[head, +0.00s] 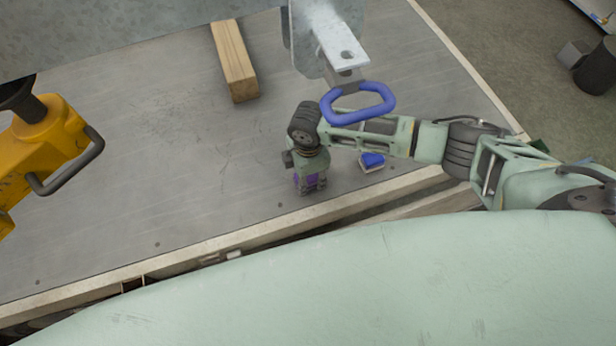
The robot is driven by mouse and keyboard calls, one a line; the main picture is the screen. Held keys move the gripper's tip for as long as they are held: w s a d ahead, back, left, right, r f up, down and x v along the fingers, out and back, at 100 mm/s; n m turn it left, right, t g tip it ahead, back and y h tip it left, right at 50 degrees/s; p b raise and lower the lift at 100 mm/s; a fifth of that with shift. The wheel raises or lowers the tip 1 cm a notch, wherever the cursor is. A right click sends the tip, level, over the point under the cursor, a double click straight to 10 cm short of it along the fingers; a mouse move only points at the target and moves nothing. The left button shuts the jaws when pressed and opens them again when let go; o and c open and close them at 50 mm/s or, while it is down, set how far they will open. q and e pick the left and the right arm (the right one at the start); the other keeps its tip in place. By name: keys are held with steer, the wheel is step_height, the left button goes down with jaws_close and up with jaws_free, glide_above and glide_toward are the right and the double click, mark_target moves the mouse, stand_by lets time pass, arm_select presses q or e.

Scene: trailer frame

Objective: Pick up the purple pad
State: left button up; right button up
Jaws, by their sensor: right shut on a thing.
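The purple pad (308,181) shows as a small purple patch between the fingers of my right gripper (310,188). The gripper points down at the grey metal table, near its front edge, and is shut on the pad. The fingers hide most of the pad, and I cannot tell whether it touches the table. My left gripper is not in view.
A small block with a blue top (372,161) lies just right of my right gripper. A blue ring handle (358,103) hangs from a metal bracket above the forearm. A wooden beam (235,62) lies farther back. A yellow part with a dark handle (45,145) stands at left.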

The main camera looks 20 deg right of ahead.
steer(key=shift+r, duration=0.65)
step_height(320, 180, up, 3)
steer(key=shift+f+b, duration=0.1)
steer(key=shift+b, duration=0.25)
steer(key=d+r, duration=0.3)
steer(key=d, duration=0.3)
steer(key=s+d+r+b, duration=0.1)
steer(key=d+r, duration=0.3)
steer(key=d, duration=0.1)
steer(key=shift+s+d, duration=0.15)
steer(key=shift+d, duration=0.2)
